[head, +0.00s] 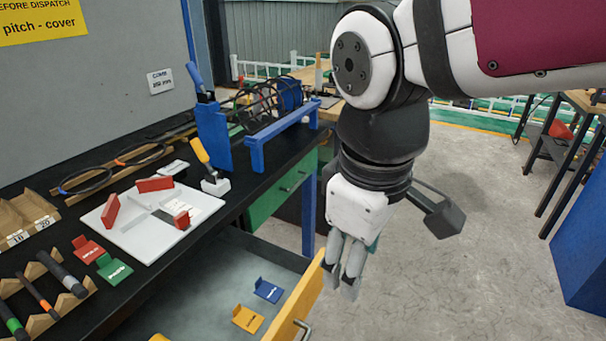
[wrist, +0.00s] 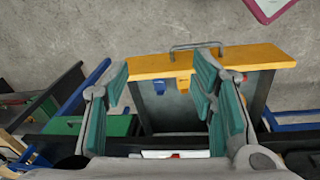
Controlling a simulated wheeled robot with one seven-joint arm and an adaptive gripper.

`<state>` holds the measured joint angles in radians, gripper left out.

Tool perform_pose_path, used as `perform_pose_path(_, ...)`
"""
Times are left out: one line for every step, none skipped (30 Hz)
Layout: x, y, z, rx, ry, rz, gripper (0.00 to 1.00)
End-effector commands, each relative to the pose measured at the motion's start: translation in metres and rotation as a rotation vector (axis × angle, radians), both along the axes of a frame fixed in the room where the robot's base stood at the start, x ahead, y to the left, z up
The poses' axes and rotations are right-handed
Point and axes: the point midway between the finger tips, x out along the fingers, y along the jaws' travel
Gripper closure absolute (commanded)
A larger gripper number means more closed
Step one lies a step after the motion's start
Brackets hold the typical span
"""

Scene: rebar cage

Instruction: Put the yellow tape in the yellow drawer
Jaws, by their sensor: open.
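The yellow drawer stands pulled out, its yellow front (head: 296,303) with a metal handle at the lower middle of the head view; the same front spans the upper middle of the wrist view (wrist: 225,60). My gripper (head: 343,266) is open and empty, pointing down close to the drawer front's far end. In the wrist view its teal finger pads (wrist: 162,86) spread across the drawer. Inside the drawer lie a yellow tag (head: 247,318) and a blue tag (head: 268,290). A small yellow thing (head: 159,338) is cut off at the bottom edge. I cannot make out the yellow tape.
A black bench carries a white board (head: 150,222) with red blocks, a red tag (head: 88,248), a green tag (head: 114,269) and a rack of tools (head: 40,288). A green drawer (head: 281,193) is shut beyond. Open floor lies right.

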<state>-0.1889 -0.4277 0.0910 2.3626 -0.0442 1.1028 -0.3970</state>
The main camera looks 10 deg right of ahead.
Motion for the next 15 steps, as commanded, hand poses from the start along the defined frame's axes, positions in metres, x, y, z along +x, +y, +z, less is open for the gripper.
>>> perform_pose_path(-0.017, -0.015, 0.002, 0.021, -0.017, -0.120, 0.49)
perform_pose_path(-0.026, -0.023, 0.001, 0.034, -0.023, -0.190, 0.49)
perform_pose_path(-0.037, -0.031, 0.000, 0.052, -0.029, -0.278, 0.49)
perform_pose_path(-0.046, -0.036, -0.001, 0.066, -0.033, -0.338, 0.49)
perform_pose_path(-0.053, -0.040, -0.002, 0.079, -0.037, -0.396, 0.49)
perform_pose_path(-0.062, -0.045, -0.004, 0.095, -0.042, -0.465, 0.49)
perform_pose_path(-0.068, -0.047, -0.006, 0.104, -0.043, -0.509, 0.49)
perform_pose_path(-0.074, -0.050, -0.007, 0.114, -0.046, -0.547, 0.49)
perform_pose_path(-0.079, -0.052, -0.009, 0.126, -0.048, -0.592, 0.49)
perform_pose_path(-0.083, -0.053, -0.010, 0.132, -0.050, -0.618, 0.49)
perform_pose_path(-0.086, -0.054, -0.011, 0.138, -0.050, -0.638, 0.49)
perform_pose_path(-0.088, -0.055, -0.012, 0.143, -0.052, -0.661, 0.49)
perform_pose_path(-0.090, -0.055, -0.012, 0.147, -0.052, -0.672, 0.49)
perform_pose_path(-0.091, -0.055, -0.013, 0.149, -0.051, -0.679, 0.49)
perform_pose_path(-0.091, -0.055, -0.013, 0.149, -0.050, -0.684, 0.49)
